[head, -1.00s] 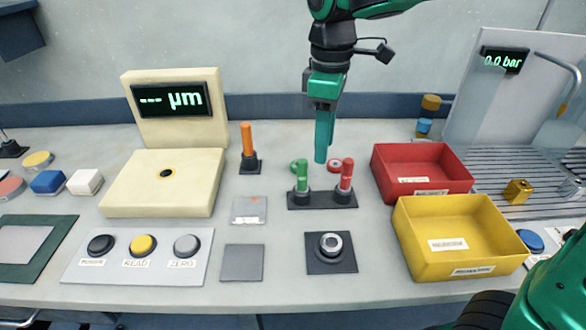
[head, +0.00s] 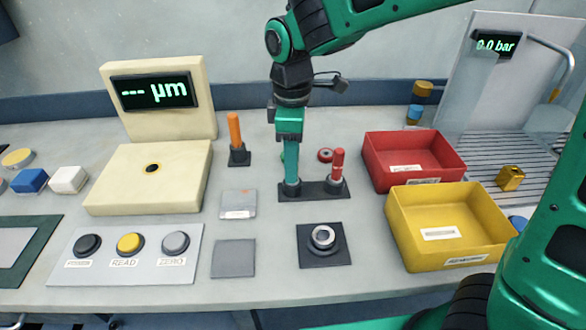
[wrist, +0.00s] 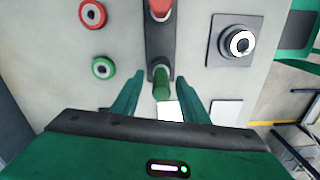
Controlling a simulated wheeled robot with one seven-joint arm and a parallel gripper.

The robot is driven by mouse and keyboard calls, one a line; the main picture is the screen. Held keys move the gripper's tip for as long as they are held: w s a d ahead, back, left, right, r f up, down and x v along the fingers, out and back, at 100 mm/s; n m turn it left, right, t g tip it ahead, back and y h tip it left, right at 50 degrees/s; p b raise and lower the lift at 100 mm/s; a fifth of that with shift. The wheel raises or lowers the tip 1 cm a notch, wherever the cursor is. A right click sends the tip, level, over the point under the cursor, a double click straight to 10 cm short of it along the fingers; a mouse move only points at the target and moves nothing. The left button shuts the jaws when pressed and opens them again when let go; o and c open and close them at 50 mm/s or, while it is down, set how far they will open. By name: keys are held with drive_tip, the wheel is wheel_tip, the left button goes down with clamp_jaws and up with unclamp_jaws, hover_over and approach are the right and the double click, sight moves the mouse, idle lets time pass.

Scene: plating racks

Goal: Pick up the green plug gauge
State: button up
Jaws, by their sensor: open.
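The green plug gauge (wrist: 161,86) stands in the left socket of a dark two-post rack (head: 315,190). In the wrist view its green handle shows between my two fingers, with a gap on each side. In the head view my gripper (head: 291,180) points straight down over that socket and hides nearly all of the gauge. My gripper also shows in the wrist view (wrist: 161,76), with its fingers apart and nothing clamped. How far down the handle the fingertips reach is hard to tell.
A red plug gauge (head: 338,165) stands in the rack's right socket, close to my fingers. A red ring (head: 325,155) and a green ring (wrist: 103,68) lie behind. Red (head: 415,182) and yellow (head: 440,262) bins are at right. An orange-handled gauge (head: 235,135) stands at left.

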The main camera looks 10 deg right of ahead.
drive_tip(key=shift+f, duration=0.95)
clamp_jaws()
